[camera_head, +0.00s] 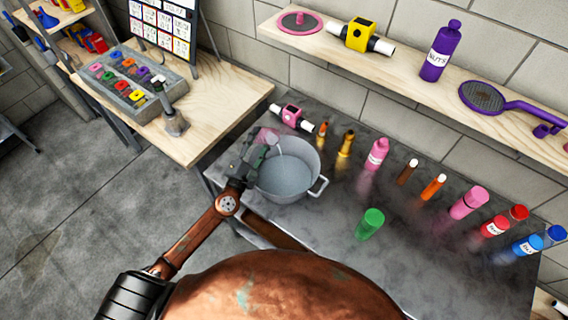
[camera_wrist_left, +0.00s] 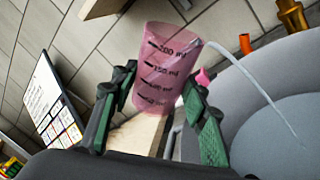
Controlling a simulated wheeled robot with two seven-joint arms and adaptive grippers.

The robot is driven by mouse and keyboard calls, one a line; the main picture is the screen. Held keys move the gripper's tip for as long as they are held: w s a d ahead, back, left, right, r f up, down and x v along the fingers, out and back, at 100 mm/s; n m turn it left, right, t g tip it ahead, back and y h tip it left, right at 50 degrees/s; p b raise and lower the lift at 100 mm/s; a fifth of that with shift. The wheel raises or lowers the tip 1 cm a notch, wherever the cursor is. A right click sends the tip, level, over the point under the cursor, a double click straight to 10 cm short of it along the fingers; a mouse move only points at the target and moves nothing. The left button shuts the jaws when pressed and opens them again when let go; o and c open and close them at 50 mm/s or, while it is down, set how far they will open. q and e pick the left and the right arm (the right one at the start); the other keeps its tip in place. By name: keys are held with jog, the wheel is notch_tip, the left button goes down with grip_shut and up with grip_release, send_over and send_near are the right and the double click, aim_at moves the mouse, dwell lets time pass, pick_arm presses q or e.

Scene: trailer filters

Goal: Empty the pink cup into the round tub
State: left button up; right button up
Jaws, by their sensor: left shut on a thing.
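The pink cup (camera_wrist_left: 163,68) is see-through with dark volume marks. In the head view the cup (camera_head: 265,135) is at the tub's upper left rim. My left gripper (camera_wrist_left: 160,92) is shut on the cup, one finger on each side; it also shows in the head view (camera_head: 252,155). The round tub (camera_head: 287,182) is grey with side handles and stands on the dark table. In the wrist view the tub (camera_wrist_left: 235,110) is to the right of the cup. A pale, thin, curved stream (camera_wrist_left: 255,85) runs from the cup's rim into the tub. My right gripper is not in view.
A green cylinder (camera_head: 370,223) stands right of the tub on the dark table (camera_head: 320,235). Behind are a pink device (camera_head: 291,116), a gold bottle (camera_head: 346,143) and a pink bottle (camera_head: 377,154). Several more bottles line the right side. A wooden shelf (camera_head: 410,65) hangs above.

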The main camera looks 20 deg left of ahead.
aim_at(267, 142)
pick_arm(q)
jog(key=shift+f+m+t+h+b, duration=0.15)
jog(key=shift+f+m+b, duration=0.1)
jog(key=shift+m+b, duration=0.65)
jog(key=shift+f+m+t+h+b, duration=0.2)
jog(key=shift+m+b, duration=0.4)
jog(key=shift+b, duration=0.45)
dwell(0.6)
jog(key=shift+s+d+r+m+h+p, duration=0.15)
jog(key=shift+d+r+m+p, duration=0.1)
jog(key=shift+d+m, duration=0.2)
jog(key=shift+s+d+r+m+h+p, duration=0.1)
jog(key=shift+s+d+r+m, duration=0.1)
jog(key=shift+d+m, duration=0.25)
dwell(0.7)
jog(key=shift+s+d+r+m+t+h, duration=0.15)
jog(key=shift+r+m+h, duration=0.25)
jog(key=shift+m, duration=0.7)
jog(key=shift+w+d+r+m+t+h, duration=0.1)
jog(key=shift+r+m+h, duration=0.25)
jog(key=shift+m, duration=0.75)
dwell(0.6)
jog(key=shift+s+d+f+m+b, duration=0.1)
jog(key=shift+d+f+m+b, duration=0.2)
jog(key=shift+m, duration=0.6)
